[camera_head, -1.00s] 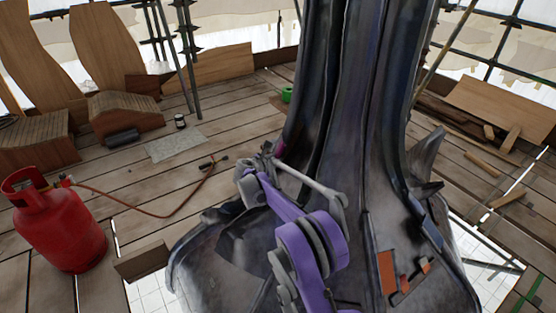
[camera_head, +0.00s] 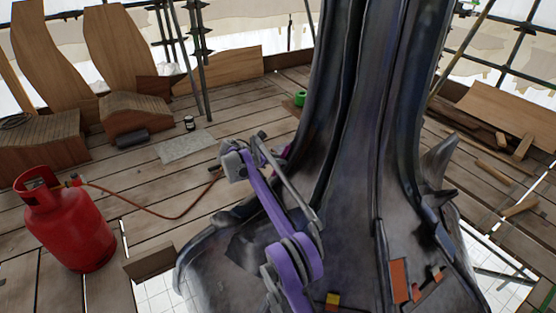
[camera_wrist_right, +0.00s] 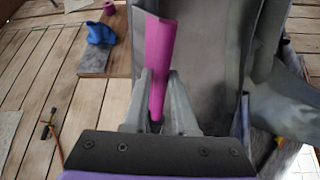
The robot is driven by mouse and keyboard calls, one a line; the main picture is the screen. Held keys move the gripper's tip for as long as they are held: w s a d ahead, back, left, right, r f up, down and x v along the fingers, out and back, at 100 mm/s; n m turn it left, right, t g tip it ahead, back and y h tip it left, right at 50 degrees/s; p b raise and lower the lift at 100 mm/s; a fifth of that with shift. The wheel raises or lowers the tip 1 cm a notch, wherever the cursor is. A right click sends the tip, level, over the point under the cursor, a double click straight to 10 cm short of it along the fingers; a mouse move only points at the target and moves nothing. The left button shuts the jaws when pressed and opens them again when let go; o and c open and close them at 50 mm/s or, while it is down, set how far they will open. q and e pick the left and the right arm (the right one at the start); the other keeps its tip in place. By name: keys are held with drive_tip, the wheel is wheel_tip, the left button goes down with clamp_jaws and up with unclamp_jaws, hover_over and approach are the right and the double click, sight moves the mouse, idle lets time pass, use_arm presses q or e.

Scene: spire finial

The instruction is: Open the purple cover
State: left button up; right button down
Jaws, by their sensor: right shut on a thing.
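In the right wrist view, the purple cover (camera_wrist_right: 160,62) is a magenta, upright bar with a wider upper part. My right gripper (camera_wrist_right: 159,80) is shut on its narrow lower part, one grey finger on each side. In the head view, my right gripper (camera_head: 272,152) is at the left side of the dark spire (camera_head: 375,110), and only a small magenta patch of the cover (camera_head: 284,152) shows there. The arm hides most of the rest. I cannot tell how far the cover stands from the spire. My left gripper is not in view.
A red gas cylinder (camera_head: 68,228) with an orange hose (camera_head: 170,215) stands at the left on the plank floor (camera_head: 150,190). Curved wooden panels (camera_head: 128,50) stand at the back left. Orange patches (camera_head: 399,280) mark the spire's flared base. A blue thing (camera_wrist_right: 100,33) lies on a grey slab.

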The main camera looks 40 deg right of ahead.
drive_tip(key=shift+d, duration=0.15)
idle(0.4)
drive_tip(key=c, duration=0.8)
unclamp_jaws()
drive_tip(key=shift+o, duration=0.2)
drive_tip(key=p+v, duration=0.2)
drive_tip(key=v, duration=0.9)
drive_tip(key=shift+w, duration=0.15)
